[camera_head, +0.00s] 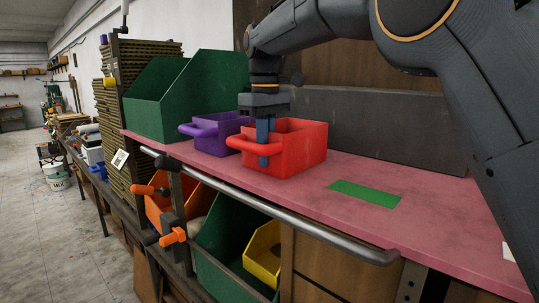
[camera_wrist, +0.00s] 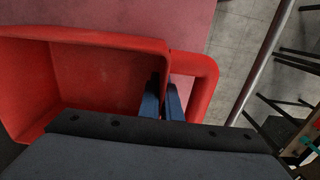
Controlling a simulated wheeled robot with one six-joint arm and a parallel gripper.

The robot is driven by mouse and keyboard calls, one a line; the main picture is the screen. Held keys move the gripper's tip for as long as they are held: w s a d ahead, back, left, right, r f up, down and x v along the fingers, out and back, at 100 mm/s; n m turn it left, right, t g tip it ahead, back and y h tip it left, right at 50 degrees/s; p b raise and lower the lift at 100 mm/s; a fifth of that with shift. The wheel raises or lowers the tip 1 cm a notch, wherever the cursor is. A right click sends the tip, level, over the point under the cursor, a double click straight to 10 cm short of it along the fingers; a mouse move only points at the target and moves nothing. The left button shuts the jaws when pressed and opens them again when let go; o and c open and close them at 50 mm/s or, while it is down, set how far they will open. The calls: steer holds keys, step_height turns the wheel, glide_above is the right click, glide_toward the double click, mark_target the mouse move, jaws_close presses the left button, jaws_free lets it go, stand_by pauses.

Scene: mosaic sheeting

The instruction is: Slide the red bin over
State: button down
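The red bin (camera_head: 300,147) stands upright on the pink bench top, with a loop handle (camera_head: 255,147) on its front side. My gripper (camera_head: 263,143) points down at the bin's handle side. In the wrist view the bin (camera_wrist: 95,75) fills the left, and its handle (camera_wrist: 208,85) curves out to the right. My two dark blue fingers (camera_wrist: 163,100) are close together, one on each side of the bin's front wall, beside the handle. The fingertips' contact with the wall is partly hidden. A flat green rectangle (camera_head: 365,193) lies on the bench to the right of the bin.
A purple bin (camera_head: 215,133) stands close on the left of the red bin, with a large green bin (camera_head: 180,95) behind it. A metal rail (camera_head: 290,217) runs along the pink bench's (camera_head: 440,215) front edge. The bench between red bin and green rectangle is clear.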

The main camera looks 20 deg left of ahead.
steer(key=c, duration=1.9)
jaws_free()
steer(key=shift+r, duration=0.15)
